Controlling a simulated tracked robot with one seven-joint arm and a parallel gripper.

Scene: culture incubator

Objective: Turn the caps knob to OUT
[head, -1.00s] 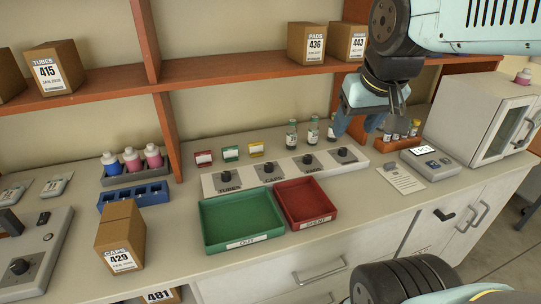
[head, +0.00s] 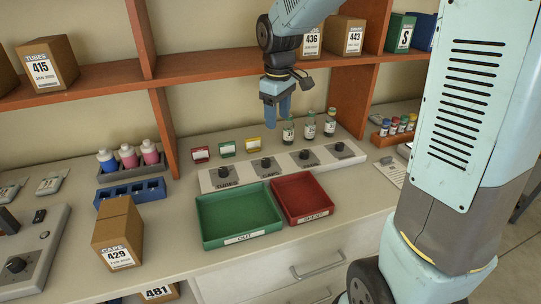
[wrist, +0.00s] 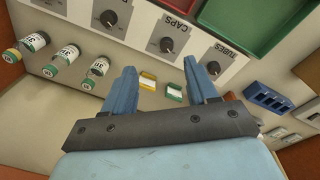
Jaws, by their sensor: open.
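The caps knob (head: 265,162) is a dark round knob on a grey square plate, second from the left in the row on the pale panel. It also shows in the wrist view (wrist: 167,44), beside upside-down CAPS lettering. Which setting it points to is too small to read. My gripper (head: 277,116) points down, open and empty, in the air above the panel and apart from the knob. In the wrist view its two blue fingers (wrist: 160,66) are spread, with the caps knob beyond the gap between them.
The tubes knob (head: 224,172) is left of the caps knob; two more knobs are to its right. A green OUT tray (head: 203,232) and a red SPENT tray (head: 300,222) lie in front. Small vials (head: 310,126) and coloured cards stand behind. A wooden shelf (head: 210,69) runs above.

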